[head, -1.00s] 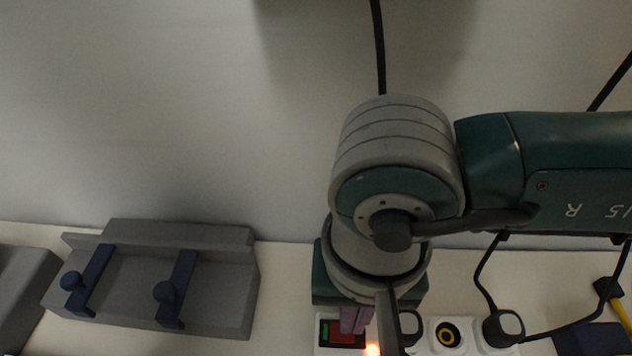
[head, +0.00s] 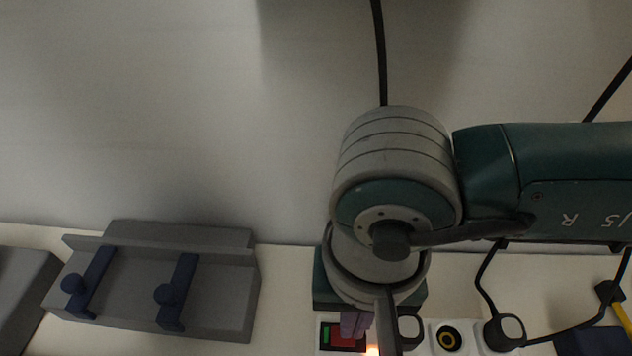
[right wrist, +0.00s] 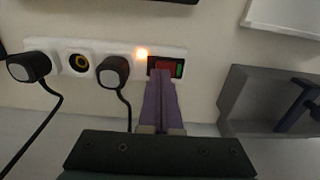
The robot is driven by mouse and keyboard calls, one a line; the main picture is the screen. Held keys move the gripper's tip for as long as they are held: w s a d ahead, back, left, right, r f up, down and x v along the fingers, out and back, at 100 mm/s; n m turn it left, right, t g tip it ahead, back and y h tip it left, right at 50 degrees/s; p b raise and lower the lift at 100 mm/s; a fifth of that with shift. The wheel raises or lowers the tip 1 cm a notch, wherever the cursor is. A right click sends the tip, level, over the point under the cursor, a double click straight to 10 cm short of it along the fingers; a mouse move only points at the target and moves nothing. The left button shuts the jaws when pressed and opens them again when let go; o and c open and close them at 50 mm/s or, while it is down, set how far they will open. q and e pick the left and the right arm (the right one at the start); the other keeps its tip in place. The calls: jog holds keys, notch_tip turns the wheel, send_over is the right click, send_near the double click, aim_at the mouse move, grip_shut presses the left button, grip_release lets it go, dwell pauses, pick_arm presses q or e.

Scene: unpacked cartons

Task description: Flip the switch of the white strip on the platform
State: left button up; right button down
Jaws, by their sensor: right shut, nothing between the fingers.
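The white strip (head: 471,332) lies on the pale platform at the bottom right of the head view. It also shows in the right wrist view (right wrist: 101,79). Its red switch (head: 347,337) has a green mark at one end and sits at the strip's left end in the head view. A small orange light (head: 373,350) glows beside it. My right gripper (right wrist: 163,72) is shut and empty, its purple fingertips over the switch and covering part of it. I cannot tell whether they touch it. My left gripper is not in view.
Two black plugs, one of them here (head: 504,331), sit in the strip with cables trailing. A grey holder (head: 222,285) with two dark blue hooks stands to the left. A yellow-handled tool (head: 621,312) is at the far right. Bare platform lies between holder and strip.

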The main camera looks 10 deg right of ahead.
jog(key=shift+f, duration=0.7)
dwell(0.3)
notch_tip(320, 180, up, 5)
jog(key=p, duration=0.4)
jog(key=shift+p, duration=0.3)
jog(key=shift+r+p, duration=0.9)
jog(key=shift+r, duration=0.2)
jog(key=shift+f, duration=0.1)
